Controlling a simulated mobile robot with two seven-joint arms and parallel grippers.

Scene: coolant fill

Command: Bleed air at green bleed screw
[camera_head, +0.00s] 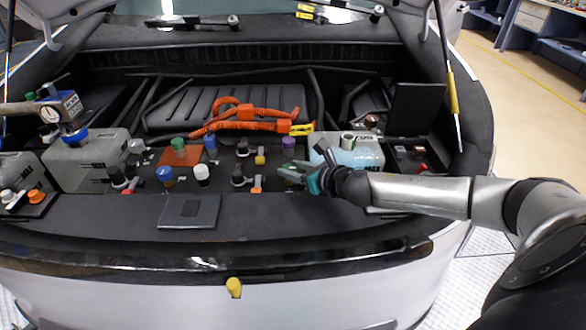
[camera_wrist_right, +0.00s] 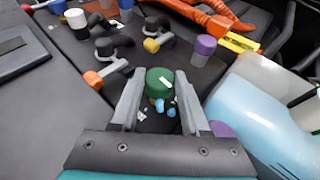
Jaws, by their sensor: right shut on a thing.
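The green bleed screw (camera_wrist_right: 160,82) is a round dark-green cap with a small white mark on top. In the right wrist view it sits between the two fingertips of my right gripper (camera_wrist_right: 161,92), which is shut on it. Small light-blue and white blobs (camera_wrist_right: 167,109) show just below the cap, between the fingers. In the head view my right gripper (camera_head: 290,174) reaches in from the right, low over the dark engine-bay panel, and largely hides the screw. My left gripper is not in view.
A tank with pale-blue liquid (camera_head: 347,152) stands close to my right gripper; a purple cap (camera_head: 289,143) is behind it. Another green cap (camera_head: 179,145), blue and white caps, and valves stand left. Orange hoses (camera_head: 243,117) run behind. A gauge tool (camera_head: 62,108) is at far left.

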